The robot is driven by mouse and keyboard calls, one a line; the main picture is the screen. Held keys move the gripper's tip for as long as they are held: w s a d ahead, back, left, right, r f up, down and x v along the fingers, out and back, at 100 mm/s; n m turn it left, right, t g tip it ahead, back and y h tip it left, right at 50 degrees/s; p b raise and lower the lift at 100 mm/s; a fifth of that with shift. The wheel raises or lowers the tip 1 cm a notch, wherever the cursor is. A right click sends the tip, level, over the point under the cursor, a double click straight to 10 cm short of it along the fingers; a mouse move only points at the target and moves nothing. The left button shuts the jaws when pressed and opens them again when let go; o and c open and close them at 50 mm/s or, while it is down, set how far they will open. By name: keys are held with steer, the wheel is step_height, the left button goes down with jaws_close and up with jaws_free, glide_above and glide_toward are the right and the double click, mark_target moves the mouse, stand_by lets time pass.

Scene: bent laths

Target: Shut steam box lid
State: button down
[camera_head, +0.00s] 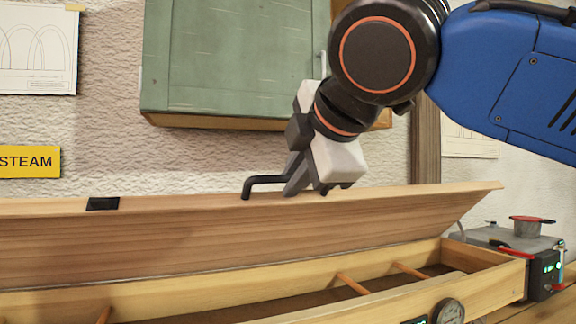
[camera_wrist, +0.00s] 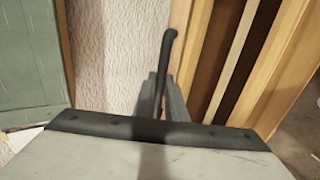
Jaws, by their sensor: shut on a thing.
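The steam box lid (camera_head: 190,240) is a long wooden board, tilted up and open above the box. A dark bent handle (camera_head: 265,180) stands on its upper edge. My gripper (camera_head: 300,184) is at that handle, its fingers around the bar; the handle also shows between the fingers in the wrist view (camera_wrist: 165,52). The steam box (camera_head: 480,292) is a long, shallow wooden trough below the lid, with its inside in view. Wooden dowels (camera_head: 352,284) cross it. The part of the handle inside my gripper is hidden.
A steam generator (camera_head: 510,250) with a red-topped pot stands at the box's right end. A round gauge (camera_head: 448,311) is on the box front. A green cabinet (camera_head: 235,60) hangs on the wall behind my gripper. A yellow STEAM sign (camera_head: 28,162) is at the left.

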steer(key=s+d+f, duration=0.1)
steer(key=s+f, duration=0.3)
steer(key=f, duration=0.6)
steer(key=s+d+f, duration=0.1)
steer(key=s+f, duration=0.3)
steer(key=f, duration=0.7)
steer(key=shift+s+d+f, duration=0.2)
steer(key=shift+s+d, duration=0.1)
steer(key=shift+s, duration=0.1)
steer(key=c, duration=1.5)
jaws_free()
steer(key=shift+v, duration=4.55)
